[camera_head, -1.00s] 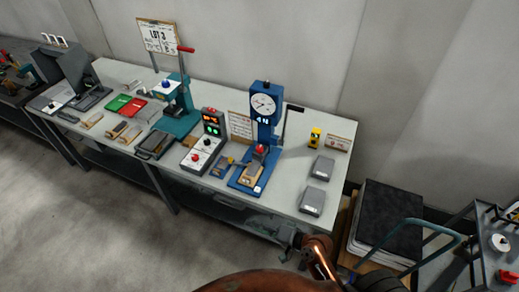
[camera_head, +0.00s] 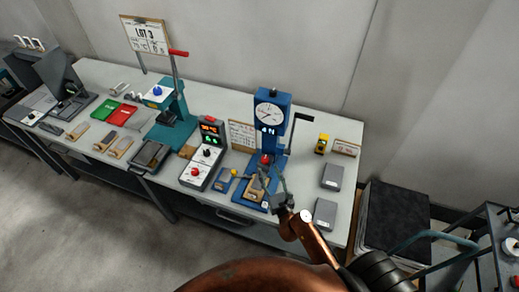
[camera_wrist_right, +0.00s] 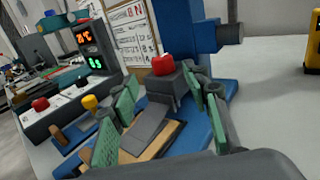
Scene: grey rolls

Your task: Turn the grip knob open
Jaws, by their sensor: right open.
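A red grip knob (camera_head: 265,159) sits on a grey block at the foot of the blue tester (camera_head: 271,140), below its round dial. In the right wrist view the red knob (camera_wrist_right: 163,64) is straight ahead, just beyond the fingertips. My right gripper (camera_head: 273,184) is over the front of the blue base. Its two green-padded fingers (camera_wrist_right: 160,92) are spread, with nothing held between them. A grey plate on a tan piece (camera_wrist_right: 143,135) lies below the fingers. The knob appears apart from both fingers. My left gripper is not in view.
Left of the tester stands a control box (camera_head: 203,155) with lit displays and a red button. Grey blocks (camera_head: 332,176) and a yellow item (camera_head: 321,144) are at right. A crank handle (camera_head: 301,118) sticks out from the tester's column.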

